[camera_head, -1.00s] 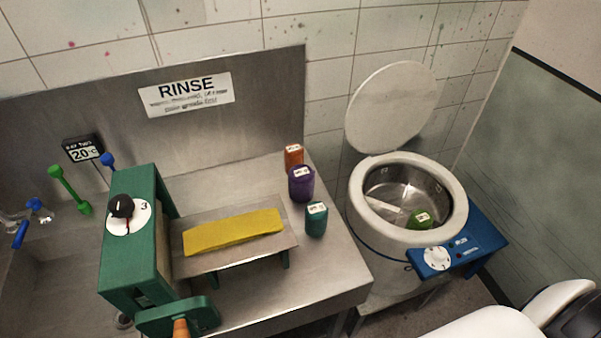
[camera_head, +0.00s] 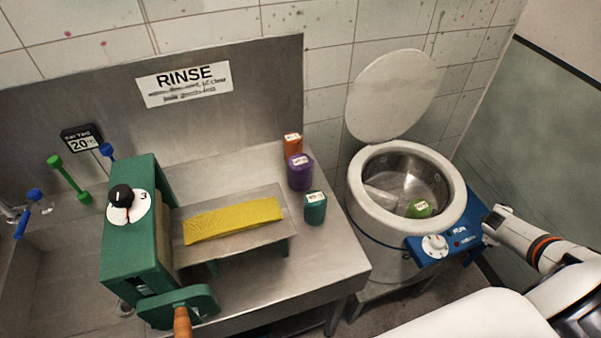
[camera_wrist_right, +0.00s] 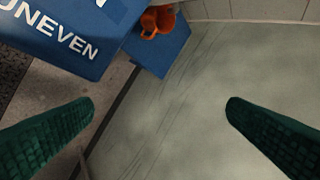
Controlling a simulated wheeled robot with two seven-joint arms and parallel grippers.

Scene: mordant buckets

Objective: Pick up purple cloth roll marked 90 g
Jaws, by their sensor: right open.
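The purple cloth roll (camera_head: 300,175) stands upright on the steel counter, with a white label on top too small to read. An orange roll (camera_head: 292,147) stands just behind it and a teal roll (camera_head: 314,209) in front of it. My right arm comes in from the right in the head view, far from the purple roll and beyond the round drum. In the right wrist view my right gripper (camera_wrist_right: 161,104) has its green fingers wide apart, with nothing between them. My left gripper is not in view.
A green hand-cranked wringer (camera_head: 132,235) stands left, with a yellow cloth (camera_head: 233,220) on its tray. The round drum (camera_head: 360,205) with raised lid (camera_head: 392,95) holds a green roll (camera_head: 419,209). A blue control panel (camera_head: 436,247) sits in front.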

